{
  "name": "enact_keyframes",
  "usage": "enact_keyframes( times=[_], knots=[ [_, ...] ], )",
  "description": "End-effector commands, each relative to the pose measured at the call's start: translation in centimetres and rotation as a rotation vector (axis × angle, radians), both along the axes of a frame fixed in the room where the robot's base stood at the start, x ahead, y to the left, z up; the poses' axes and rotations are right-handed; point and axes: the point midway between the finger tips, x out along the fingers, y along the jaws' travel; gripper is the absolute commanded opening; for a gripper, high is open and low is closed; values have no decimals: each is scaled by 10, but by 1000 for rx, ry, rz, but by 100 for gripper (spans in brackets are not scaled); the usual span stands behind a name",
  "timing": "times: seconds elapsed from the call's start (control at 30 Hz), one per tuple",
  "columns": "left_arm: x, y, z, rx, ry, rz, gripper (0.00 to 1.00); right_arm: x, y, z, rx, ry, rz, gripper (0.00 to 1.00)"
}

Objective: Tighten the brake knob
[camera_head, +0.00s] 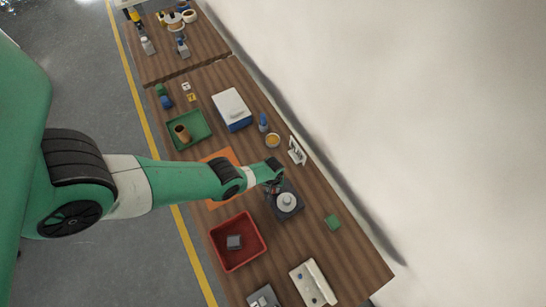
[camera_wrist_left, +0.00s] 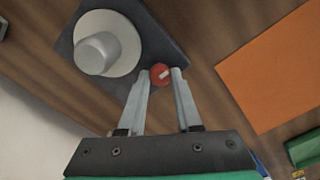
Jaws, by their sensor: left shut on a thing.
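The brake knob (camera_wrist_left: 160,74) is a small round red knob with a pale bar across it, seen in the left wrist view. It sits at the edge of a dark grey base plate (camera_wrist_left: 160,38). A pale round disc with a raised silver hub (camera_wrist_left: 105,50) stands on that plate; it also shows in the head view (camera_head: 287,200). My left gripper (camera_wrist_left: 160,77) has its two fingertips on either side of the knob, shut on it. In the head view my left gripper (camera_head: 273,184) is at the plate's upper left edge, and the knob is mostly hidden. My right gripper is not in view.
An orange sheet (camera_head: 219,160) lies left of the plate. A red tray (camera_head: 216,238) holding a grey block stands below left.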

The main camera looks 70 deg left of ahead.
Motion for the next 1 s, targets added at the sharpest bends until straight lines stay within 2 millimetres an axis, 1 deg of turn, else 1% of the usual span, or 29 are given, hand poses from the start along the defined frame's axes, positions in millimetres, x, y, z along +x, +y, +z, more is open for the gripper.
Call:
enact_keyframes(
  times=[0.37, 0.57, 0.77, 1.0],
  knots=[
    [0, 0, 0, 0, 0, -17, 0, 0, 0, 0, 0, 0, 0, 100],
    [0, 0, -1, 0, 0, -89, 0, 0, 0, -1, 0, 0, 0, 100],
    [0, 0, -1, 0, 0, -228, 0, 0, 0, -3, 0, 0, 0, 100],
    [0, 0, -1, 0, 1, -450, 0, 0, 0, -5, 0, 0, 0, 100]
  ],
)
